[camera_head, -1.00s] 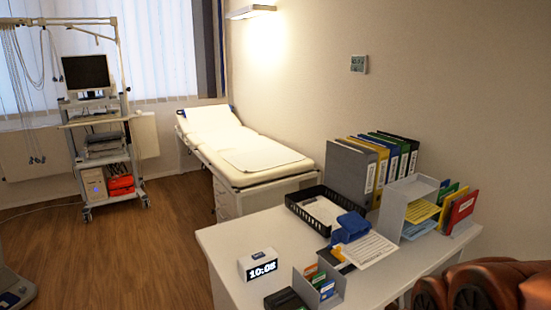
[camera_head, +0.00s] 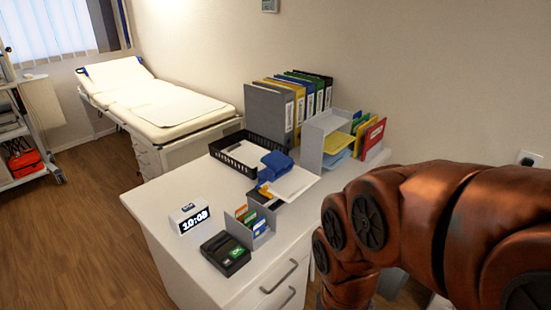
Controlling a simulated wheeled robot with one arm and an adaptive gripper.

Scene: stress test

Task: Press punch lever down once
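A blue punch (camera_head: 275,163) stands on the white desk (camera_head: 152,203), in front of the black tray. Its blue lever appears raised. A white sheet of paper (camera_head: 296,183) lies at its near right side, and a dark part shows below the paper. My orange-brown arm fills the lower right of the view, to the right of the desk's near edge. My gripper cannot be made out in this view.
A black tray (camera_head: 219,148), binders (camera_head: 270,110) and a grey file rack (camera_head: 309,146) stand behind. A digital clock (camera_head: 190,218), a card holder (camera_head: 263,240) and a black device (camera_head: 225,253) are nearer. The desk's left front is clear.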

